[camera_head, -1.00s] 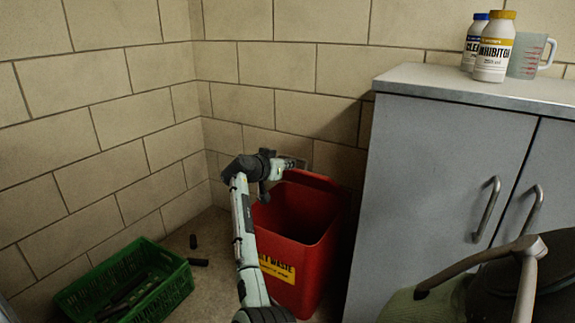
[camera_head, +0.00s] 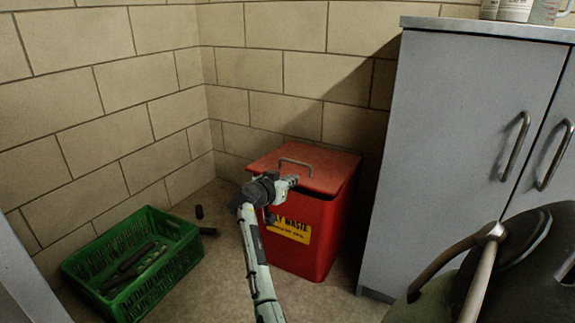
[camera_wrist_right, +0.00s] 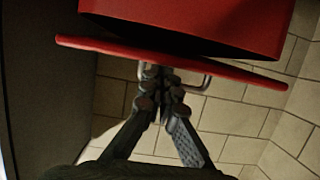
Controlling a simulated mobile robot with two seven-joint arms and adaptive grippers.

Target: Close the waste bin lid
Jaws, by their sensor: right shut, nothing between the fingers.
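The red waste bin (camera_head: 325,240) stands against the back wall with a yellow label on its front. Its red lid (camera_head: 325,170) lies almost flat over the opening, with a dark gap under its edge at the right front. A metal handle (camera_head: 296,161) is on top of the lid. My right gripper (camera_head: 291,181) is shut and empty at the lid's front edge. In the right wrist view, the fingertips (camera_wrist_right: 162,77) are close to the lid (camera_wrist_right: 230,72) and its handle (camera_wrist_right: 208,80), and a narrow gap shows between lid and bin (camera_wrist_right: 200,22). Contact is unclear. My left gripper is out of view.
A green crate (camera_head: 75,265) holding dark items stands on the floor at left. Small dark cylinders (camera_head: 199,212) lie beside it. A grey cabinet (camera_head: 455,150) stands close to the bin's right. A dark rounded object with a handle (camera_head: 535,260) fills the lower right.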

